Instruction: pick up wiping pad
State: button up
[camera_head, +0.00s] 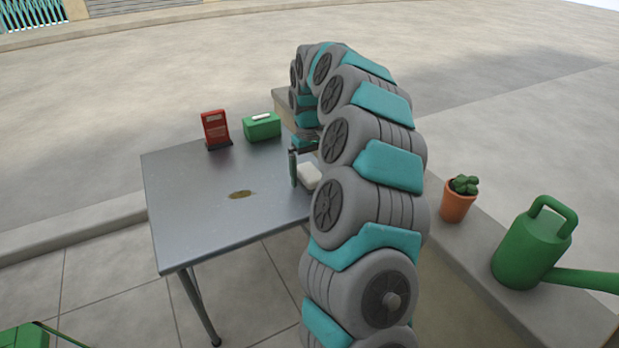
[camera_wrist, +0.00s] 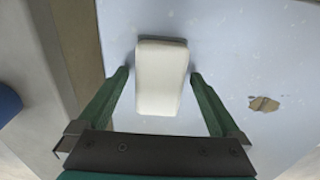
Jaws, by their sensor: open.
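The wiping pad (camera_head: 309,176) is a small white block lying on the grey metal table (camera_head: 180,210), near its right edge. My arm hides part of it in the head view. In the wrist view the wiping pad (camera_wrist: 162,77) lies flat, with its near end between the fingertips. My gripper (camera_wrist: 160,80) is open, one green finger on each side of the pad with a gap to each. In the head view my gripper (camera_head: 300,165) points down at the pad. I cannot tell how high the fingertips are above the table.
A brown stain (camera_head: 240,194) marks the table's middle. A red card stand (camera_head: 215,130) and a green box (camera_head: 262,127) stand at its back. A potted cactus (camera_head: 457,205) and a green watering can (camera_head: 535,245) stand on the ledge at right. The table's left half is clear.

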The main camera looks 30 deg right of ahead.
aim_at(309, 172)
jog(key=c, duration=1.4)
jog(key=shift+o, duration=0.2)
jog(key=shift+r, duration=0.1)
jog(key=shift+r, duration=1.15)
jog(key=shift+s+r, duration=0.1)
jog(key=shift+r, duration=0.5)
jog(key=s+a+r, duration=0.1)
jog(key=s+a, duration=0.9)
jog(key=s, duration=0.2)
jog(key=shift+a+r, duration=0.15)
jog(key=shift+r, duration=0.05)
